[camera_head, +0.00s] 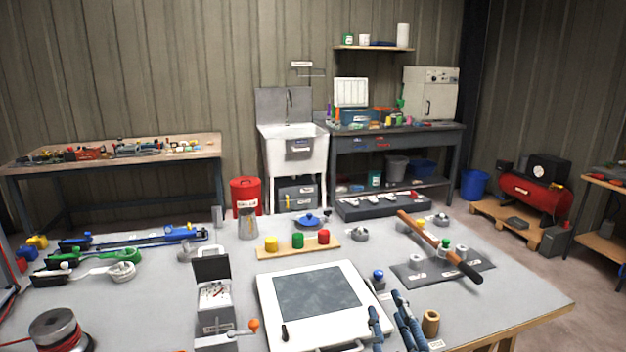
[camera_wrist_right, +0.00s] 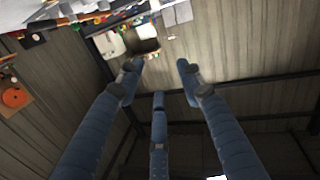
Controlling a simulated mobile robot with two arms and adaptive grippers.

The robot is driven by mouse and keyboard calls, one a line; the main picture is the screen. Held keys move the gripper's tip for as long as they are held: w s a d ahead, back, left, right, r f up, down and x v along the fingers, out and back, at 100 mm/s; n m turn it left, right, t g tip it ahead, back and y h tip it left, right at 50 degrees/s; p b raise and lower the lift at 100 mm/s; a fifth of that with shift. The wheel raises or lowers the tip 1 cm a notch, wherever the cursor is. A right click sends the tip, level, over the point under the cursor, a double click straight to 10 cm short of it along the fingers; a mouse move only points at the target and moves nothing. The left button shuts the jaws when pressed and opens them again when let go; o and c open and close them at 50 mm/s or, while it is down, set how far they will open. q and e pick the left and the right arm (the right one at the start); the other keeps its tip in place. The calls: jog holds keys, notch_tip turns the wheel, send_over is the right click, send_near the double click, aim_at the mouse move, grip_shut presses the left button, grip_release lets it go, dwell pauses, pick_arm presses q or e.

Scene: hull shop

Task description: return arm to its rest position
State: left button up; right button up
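My right gripper (camera_head: 388,303) shows at the bottom of the head view, with its blue fingers pointing up beside the right edge of a white framed panel (camera_head: 361,281). In the right wrist view the gripper (camera_wrist_right: 160,78) shows three blue fingers spread apart, with nothing between them. Only background wall and distant benches show beyond the fingertips there. The large grey workbench (camera_head: 150,300) lies in front of me. My left gripper is not in either view.
A long-handled tool (camera_head: 425,232) lies across a dark mat (camera_head: 408,271). A lidded grey box (camera_head: 214,298) and a cable spool (camera_head: 55,327) stand left. The bench's right front corner is clear.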

jog(key=s+d+f+m+g+h, duration=0.1)
jog(key=s+d+f+g, duration=0.15)
jog(key=f, duration=0.35)
jog(key=s+d+f+g, duration=0.1)
jog(key=s+f+g, duration=0.15)
jog(key=f, duration=0.45)
jog(key=s+d+f+g, duration=0.1)
jog(key=s+f+g, duration=0.3)
jog(key=s+f, duration=0.55)
jog(key=s+d+f+g, duration=0.2)
jog(key=s+f+g, duration=0.35)
jog(key=s, duration=0.65)
jog(key=s+f, duration=0.3)
jog(key=f, duration=2.4)
jog(key=s+d+f+g, duration=0.2)
jog(key=s+f, duration=1.4)
jog(key=s, duration=0.1)
jog(key=shift+d+f+n, duration=0.3)
jog(key=shift+d+f, duration=0.05)
jog(key=shift+s, duration=0.25)
jog(key=shift+c, duration=0.5)
jog(key=shift+a, duration=0.1)
jog(key=shift+c, duration=0.2)
